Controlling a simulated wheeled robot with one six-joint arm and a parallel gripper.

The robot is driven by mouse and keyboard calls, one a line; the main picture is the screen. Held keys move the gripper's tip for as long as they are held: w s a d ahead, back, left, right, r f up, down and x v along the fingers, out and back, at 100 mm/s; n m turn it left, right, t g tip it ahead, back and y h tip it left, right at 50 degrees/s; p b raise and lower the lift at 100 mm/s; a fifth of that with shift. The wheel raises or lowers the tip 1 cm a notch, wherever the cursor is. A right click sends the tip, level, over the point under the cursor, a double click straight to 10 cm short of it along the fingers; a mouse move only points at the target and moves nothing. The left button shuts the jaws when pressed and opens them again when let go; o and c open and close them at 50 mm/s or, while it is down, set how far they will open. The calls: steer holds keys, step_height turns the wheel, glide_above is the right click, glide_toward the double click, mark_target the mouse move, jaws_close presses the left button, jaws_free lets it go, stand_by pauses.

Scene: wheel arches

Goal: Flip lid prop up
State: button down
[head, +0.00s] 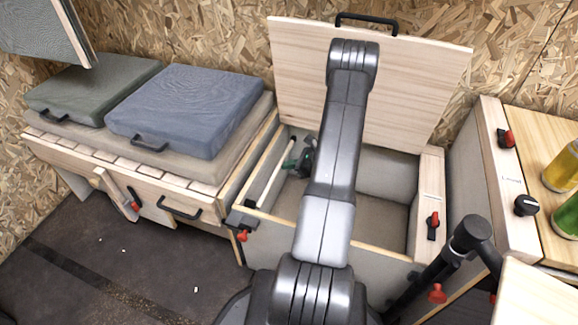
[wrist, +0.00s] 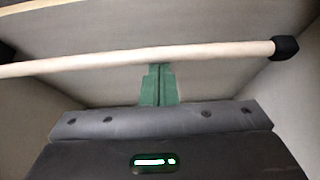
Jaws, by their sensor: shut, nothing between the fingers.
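The lid prop is a pale round rod (head: 275,176) along the left inner side of the open box (head: 345,236). In the wrist view the rod (wrist: 120,60) crosses the picture, with a black cap (wrist: 286,48) at its right end. The wooden lid (head: 420,75) stands raised and leans back, with a black handle on its top edge. My gripper (head: 301,160) is inside the box next to the rod. Its green fingers (wrist: 160,70) are shut and empty, with their tips at the rod's lower edge in the wrist view. I cannot tell whether they touch it.
A bench with grey and blue cushions (head: 185,105) stands left of the box. A black post (head: 470,235) stands near the box's right front corner.

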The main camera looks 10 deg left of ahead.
steer(key=s+r+n+t, duration=0.2)
steer(key=s+r, duration=0.1)
steer(key=r, duration=0.9)
steer(key=shift+a+t, duration=0.3)
steer(key=shift+a, duration=0.05)
steer(key=p+v, duration=0.3)
steer(key=v, duration=1)
steer(key=shift+d, duration=0.35)
steer(key=shift+s+a, duration=0.1)
